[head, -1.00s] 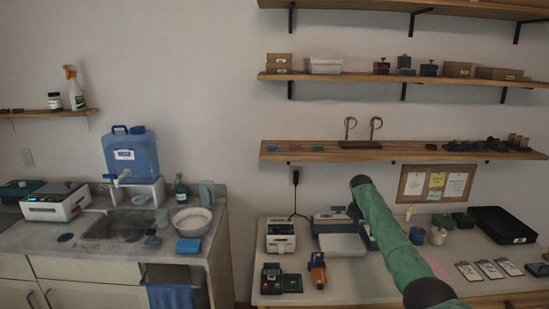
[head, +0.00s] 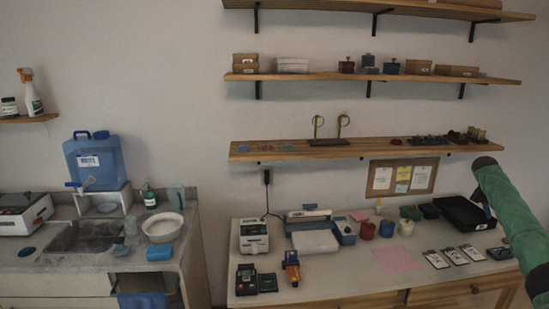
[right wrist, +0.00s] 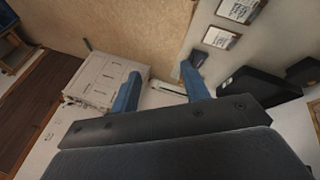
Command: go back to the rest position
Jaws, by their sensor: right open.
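My right arm (head: 508,220), in green sleeves, comes in at the right edge of the head view, its dark upper end near the black tray (head: 463,211). Its gripper is not clearly visible there. In the right wrist view my right gripper (right wrist: 160,86) shows two blue fingers set well apart with nothing between them. Beyond the fingers are a tan panel and a pale box-like unit (right wrist: 104,77); the fingers appear clear of them. My left gripper is in neither view.
The right-hand counter holds a white device (head: 254,237), a blue-and-white machine (head: 313,236), small jars, a pink sheet (head: 397,259) and several cards. Wall shelves (head: 350,150) hang above. A sink counter with a blue water jug (head: 95,160) stands left, past a gap.

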